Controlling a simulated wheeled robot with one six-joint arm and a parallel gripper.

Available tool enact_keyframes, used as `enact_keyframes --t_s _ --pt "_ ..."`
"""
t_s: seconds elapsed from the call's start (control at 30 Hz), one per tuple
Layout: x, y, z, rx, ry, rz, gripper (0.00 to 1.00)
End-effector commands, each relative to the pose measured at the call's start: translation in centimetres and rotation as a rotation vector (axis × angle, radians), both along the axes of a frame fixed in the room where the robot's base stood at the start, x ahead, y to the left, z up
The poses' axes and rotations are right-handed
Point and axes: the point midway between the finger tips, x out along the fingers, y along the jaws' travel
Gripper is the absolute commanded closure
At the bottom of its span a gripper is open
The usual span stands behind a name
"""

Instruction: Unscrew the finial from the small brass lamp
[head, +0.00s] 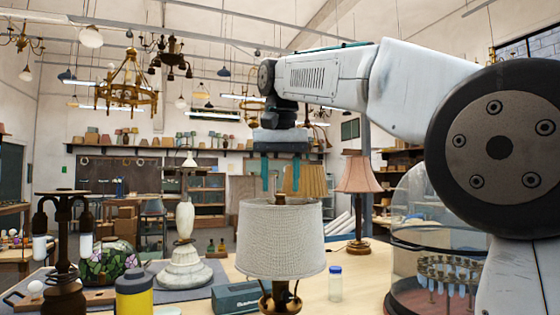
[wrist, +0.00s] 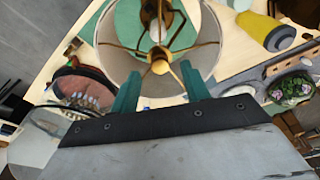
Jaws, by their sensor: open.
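The small brass lamp (head: 280,299) stands on the bench, wearing a pale linen shade (head: 281,240). Its brass finial (head: 280,199) shows as a small knob just above the shade's top rim. My gripper (head: 280,190) points straight down above the shade, its two teal fingers apart, one to each side of the finial in the picture. Nothing is between the fingers. In the wrist view, the finial (wrist: 160,67) sits at the centre of the brass spider arms, between and beyond the fingertips (wrist: 160,74). The shade hides the lamp's upper stem in the head view.
A yellow bottle (head: 134,293), a teal box (head: 239,298) and a small blue-capped bottle (head: 335,284) stand around the lamp. A glass dome (head: 420,205) is at right, a pink-shaded lamp (head: 358,176) behind, a pale stone lamp (head: 185,262) and a stained-glass shade (head: 108,264) at left.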

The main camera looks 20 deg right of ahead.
Motion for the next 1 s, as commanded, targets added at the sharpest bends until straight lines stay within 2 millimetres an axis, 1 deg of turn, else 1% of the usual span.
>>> enact_keyframes --t_s 0.1,0.2,0.5,0.53,0.57,0.6,0.7,0.77,0.8,0.83,1.0 --pt "0.1 0.0 -1.4 0.000 0.001 0.001 0.54" --pt "0.3 0.0 -2.0 0.000 0.000 0.001 0.54" --pt "0.3 0.0 -2.3 0.000 -0.001 0.003 0.54" --pt "0.3 0.0 -2.3 0.000 -0.001 0.003 0.56" --pt "0.3 0.0 -2.3 0.000 -0.001 0.003 0.65" --pt "0.3 0.0 -2.3 0.000 -0.001 0.003 0.76" --pt "0.3 0.0 -2.3 0.000 -0.001 0.003 1.00" --pt "0.3 0.0 -2.3 0.000 -0.001 0.003 1.00" --pt "0.3 0.0 -2.3 0.000 -0.001 0.003 0.91" --pt "0.3 0.0 -2.3 0.000 -0.001 0.003 0.99" --pt "0.3 0.0 -2.3 0.000 -0.001 0.028 1.00"
